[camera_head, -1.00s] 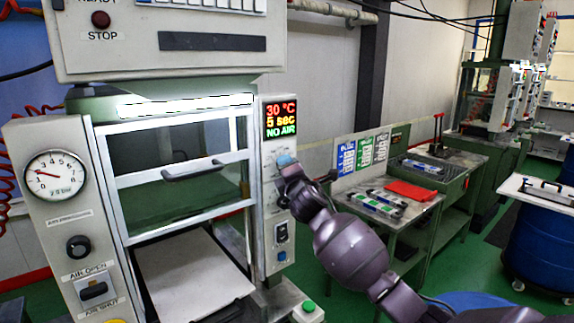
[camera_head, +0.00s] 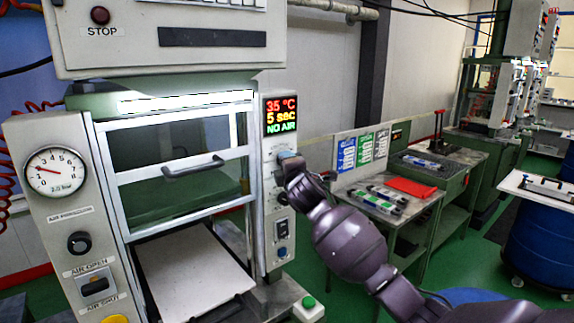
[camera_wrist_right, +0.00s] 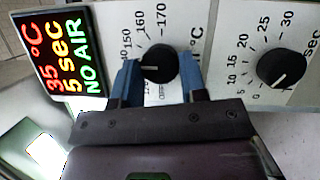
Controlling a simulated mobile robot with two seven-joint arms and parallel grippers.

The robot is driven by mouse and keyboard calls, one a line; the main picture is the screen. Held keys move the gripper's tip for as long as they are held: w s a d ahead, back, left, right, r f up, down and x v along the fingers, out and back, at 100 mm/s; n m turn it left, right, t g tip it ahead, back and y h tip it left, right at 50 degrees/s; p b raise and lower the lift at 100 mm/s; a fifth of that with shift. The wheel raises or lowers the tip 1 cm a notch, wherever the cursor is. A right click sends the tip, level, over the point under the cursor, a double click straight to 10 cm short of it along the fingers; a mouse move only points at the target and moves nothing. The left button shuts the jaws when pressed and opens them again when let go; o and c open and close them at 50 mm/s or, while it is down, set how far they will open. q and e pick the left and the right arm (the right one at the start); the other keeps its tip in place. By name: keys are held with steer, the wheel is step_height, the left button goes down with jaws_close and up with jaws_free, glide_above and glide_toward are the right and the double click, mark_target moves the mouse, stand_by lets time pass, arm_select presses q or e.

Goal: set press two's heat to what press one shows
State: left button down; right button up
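The near press has a display (camera_head: 280,116) reading 35 °C, 5 sec, NO AIR; the right wrist view shows it sideways (camera_wrist_right: 66,58). A black heat knob (camera_wrist_right: 160,62) sits on its white panel, with a °C scale showing 150, 160 and 170; lower marks are partly hidden. My right gripper (camera_wrist_right: 159,72) has its blue fingers on both sides of this knob, apparently gripping it. In the head view the gripper (camera_head: 287,160) hides the knob. The knob's white mark points left in the wrist view. My left gripper is not in view. No number identifies this press.
A seconds knob (camera_wrist_right: 282,68) is beside the heat knob. The press door (camera_head: 185,165) is above a pale plate (camera_head: 195,270). A green button (camera_head: 308,303) is low at right. A table with a red cloth (camera_head: 411,187) and other presses (camera_head: 490,95) stand farther right.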

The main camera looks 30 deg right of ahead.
steer(key=o, duration=0.4)
steer(key=shift+o, duration=0.2)
steer(key=shift+s, duration=0.15)
steer(key=b+v, duration=0.1)
steer(key=v, duration=0.9)
steer(key=shift+s+b, duration=0.25)
steer(key=shift+b, duration=0.1)
steer(key=shift+a, duration=0.1)
